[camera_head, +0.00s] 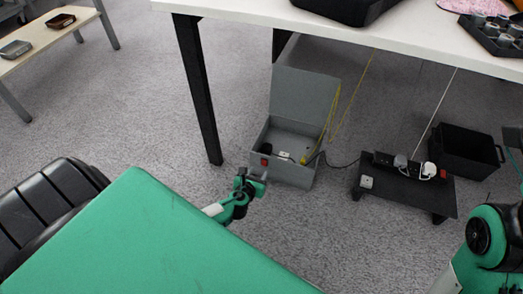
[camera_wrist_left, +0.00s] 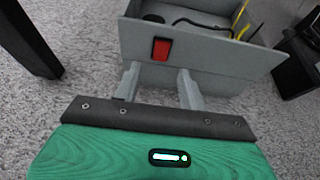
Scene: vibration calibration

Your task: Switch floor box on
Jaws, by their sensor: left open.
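The grey floor box (camera_head: 290,175) stands on the carpet under the table with its lid (camera_head: 305,95) raised. A red rocker switch (camera_wrist_left: 161,49) sits on its front wall; in the head view the red switch (camera_head: 265,162) shows small near the wall's left end. My left gripper (camera_head: 258,181) is just in front of that wall. In the left wrist view its two fingers (camera_wrist_left: 158,85) are apart and empty, below the switch, one to each side of it. I cannot tell whether the fingertips touch the box or which way the switch is set. My right gripper is not visible.
A white table (camera_head: 390,42) with a black leg (camera_head: 198,90) stands over the box. To the right are a low black stand (camera_head: 408,190) with a power strip and a black crate (camera_head: 465,150). Yellow and black cables run from the box.

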